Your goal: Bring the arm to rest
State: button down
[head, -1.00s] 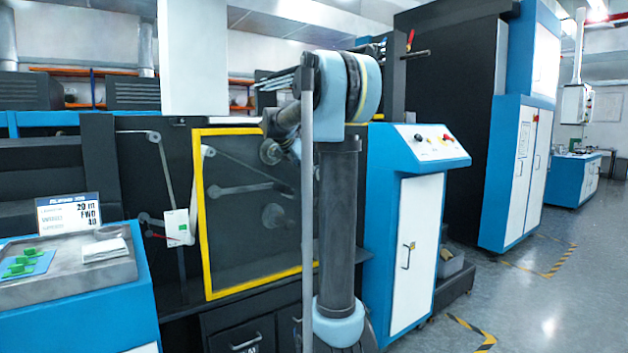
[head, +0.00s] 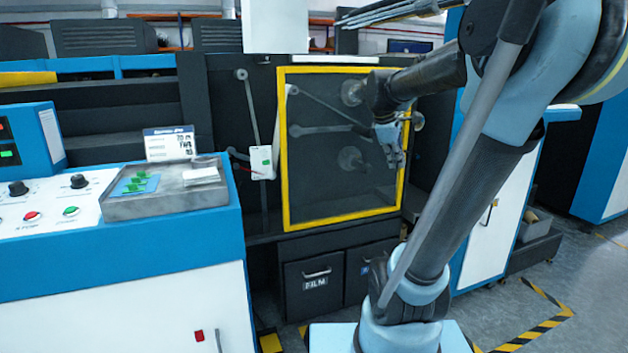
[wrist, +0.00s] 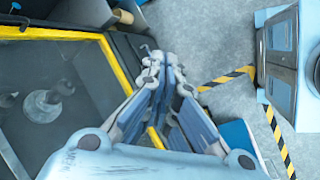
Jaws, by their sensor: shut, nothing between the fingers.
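My gripper (head: 393,160) shows in the head view at the end of my bent arm, in front of the right part of the yellow-framed window (head: 283,150). In the wrist view my gripper (wrist: 164,75) points away from the camera, its fingers close together with nothing held. The yellow frame (wrist: 118,68) runs along the left of that view, beside the fingers. In the head view my upper arm crosses the right side and hides part of the blue and white cabinet behind it.
A blue console (head: 120,240) with knobs and a grey tray (head: 170,203) of green pieces stands at the left. Drawers (head: 315,280) sit under the window. Grey floor with yellow-black tape (head: 545,325) lies open at the right.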

jog(key=s+a+f+m+y, duration=0.2)
jog(key=s+f+m, duration=0.4)
jog(key=s+f, duration=0.4)
jog(key=s+a+f+m+g+y, duration=0.1)
jog(key=s+a+f+m, duration=0.3)
jog(key=s+f, duration=0.6)
jog(key=s+m+y, duration=0.1)
jog(key=m, duration=0.1)
jog(key=shift+s+a+f+m, duration=0.3)
jog(key=shift+s+a+f, duration=0.05)
